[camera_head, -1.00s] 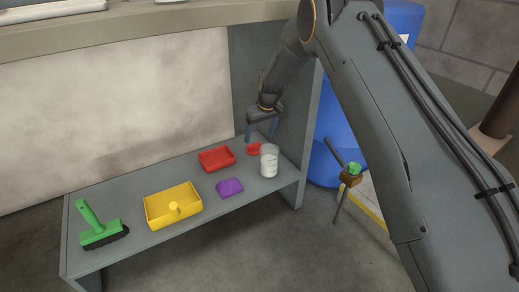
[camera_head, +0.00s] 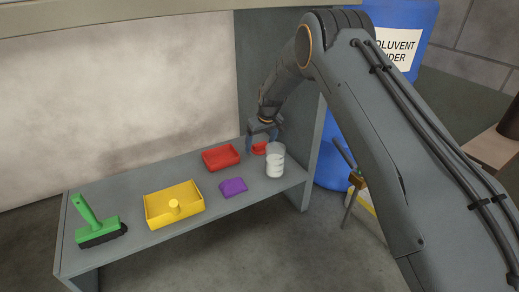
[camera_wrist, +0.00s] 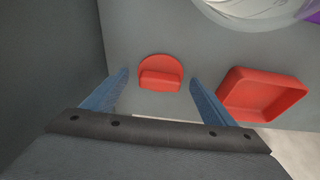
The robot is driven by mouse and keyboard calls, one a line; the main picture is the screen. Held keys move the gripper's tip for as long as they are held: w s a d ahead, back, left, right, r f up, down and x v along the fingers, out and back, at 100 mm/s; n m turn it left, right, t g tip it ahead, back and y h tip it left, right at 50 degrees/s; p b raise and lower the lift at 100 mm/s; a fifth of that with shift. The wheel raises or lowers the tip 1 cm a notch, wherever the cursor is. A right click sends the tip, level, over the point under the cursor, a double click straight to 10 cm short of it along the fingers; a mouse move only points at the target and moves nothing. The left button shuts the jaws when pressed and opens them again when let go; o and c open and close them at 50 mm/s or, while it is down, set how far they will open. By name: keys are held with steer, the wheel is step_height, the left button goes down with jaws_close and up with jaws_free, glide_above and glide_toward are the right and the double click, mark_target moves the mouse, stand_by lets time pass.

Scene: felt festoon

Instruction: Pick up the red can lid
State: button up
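The red can lid (camera_wrist: 161,67) lies on the grey shelf, a round disc with a raised bar handle across it. In the head view the lid (camera_head: 259,148) shows between the red tray and the clear jar, partly hidden by my gripper. My gripper (camera_head: 263,146) is low over the shelf at the lid. In the wrist view my gripper (camera_wrist: 158,78) is open, with one blue finger on each side of the lid and nothing between them touching it. How far the fingertips are above the shelf is hard to tell.
A clear jar with white contents (camera_head: 275,163) stands close beside the lid. A red tray (camera_head: 220,158), a purple item (camera_head: 233,187), a yellow tray (camera_head: 174,205) and a green brush (camera_head: 93,222) sit on the shelf (camera_head: 140,190). The grey side panel (camera_head: 309,140) is close to my gripper.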

steer(key=c, duration=1)
steer(key=shift+c, duration=0.2)
